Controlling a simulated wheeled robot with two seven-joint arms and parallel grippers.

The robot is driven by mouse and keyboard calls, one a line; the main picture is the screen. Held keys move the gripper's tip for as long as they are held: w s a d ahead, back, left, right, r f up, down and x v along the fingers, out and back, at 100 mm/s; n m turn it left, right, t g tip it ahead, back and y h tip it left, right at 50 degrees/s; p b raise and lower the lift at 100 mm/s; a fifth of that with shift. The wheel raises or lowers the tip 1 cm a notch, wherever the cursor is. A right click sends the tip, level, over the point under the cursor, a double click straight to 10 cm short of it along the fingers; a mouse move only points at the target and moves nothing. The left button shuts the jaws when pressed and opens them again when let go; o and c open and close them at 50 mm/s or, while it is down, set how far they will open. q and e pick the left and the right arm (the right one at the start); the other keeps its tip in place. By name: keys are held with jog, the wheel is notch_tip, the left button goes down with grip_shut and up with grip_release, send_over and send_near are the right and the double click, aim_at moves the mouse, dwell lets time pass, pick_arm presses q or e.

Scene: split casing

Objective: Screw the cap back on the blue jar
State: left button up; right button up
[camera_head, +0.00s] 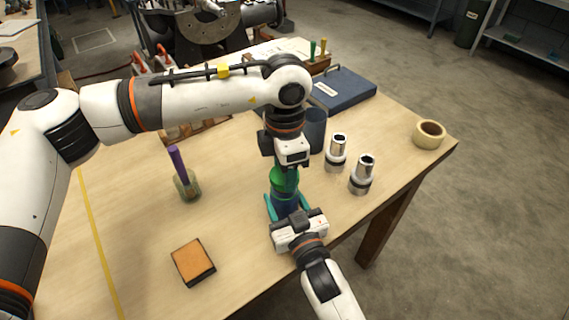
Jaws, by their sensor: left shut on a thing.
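The blue jar (285,203) stands upright near the front edge of the table, partly covered by my grippers. The green cap (285,181) is at the top of the jar, under my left gripper (287,169). The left gripper points down and is shut on the cap; its fingertips are mostly hidden. I cannot tell whether the cap is seated on the thread. My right gripper (287,209) comes from the front, with teal fingers on both sides of the jar, and appears shut on it.
Two metal-topped cylinders (336,153) (362,175) stand close to the right. A dark cup (315,131) is behind the jar. A glass pot with a purple-handled tool (187,185) and an orange block (193,262) are left. A tape roll (429,135) and blue case (343,90) lie farther off.

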pick_arm(q)
jog(key=shift+f, duration=0.55)
jog(key=shift+f, duration=0.5)
jog(key=m, duration=1.3)
jog(key=shift+m, duration=0.3)
jog(key=m, duration=1.2)
jog(key=shift+m, duration=0.3)
jog(key=m, duration=0.6)
jog(key=shift+a, duration=0.1)
